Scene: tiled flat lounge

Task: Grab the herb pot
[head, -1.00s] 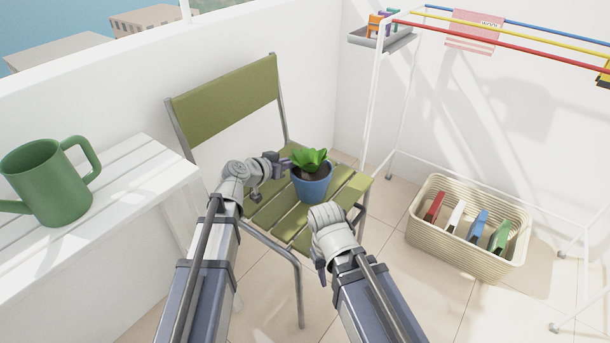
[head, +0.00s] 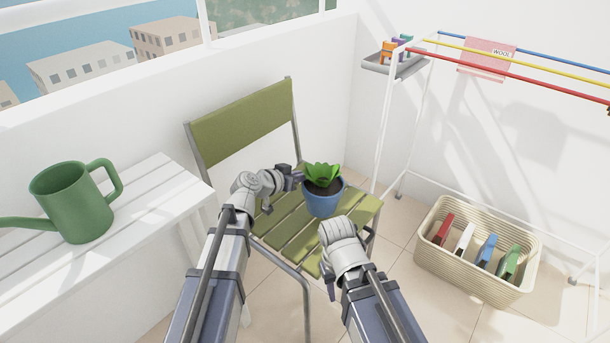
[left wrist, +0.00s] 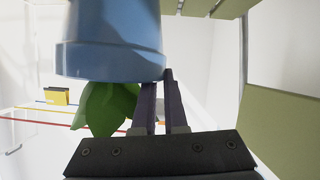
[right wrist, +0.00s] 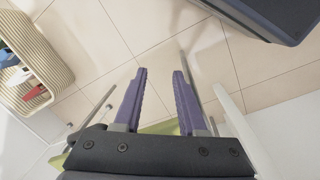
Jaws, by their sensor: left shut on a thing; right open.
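The herb pot (head: 322,203) is blue with a leafy green plant and shows upright over the green slatted chair seat (head: 285,222). I cannot tell whether its base touches the slats. My left gripper (head: 297,175) is shut on the pot's rim from the left. In the left wrist view the pot (left wrist: 110,45) appears upside down, with the left gripper's purple fingers (left wrist: 160,78) at its rim. My right gripper (head: 331,289) is open and empty in front of the chair, pointing down. The right wrist view shows its fingers (right wrist: 160,75) apart over the tiles.
A white slatted table (head: 150,205) with a green watering can (head: 75,205) stands at the left. A basket (head: 470,272) with several colored items is on the floor at the right, below a drying rack (head: 381,130). Tiled floor lies between chair and basket.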

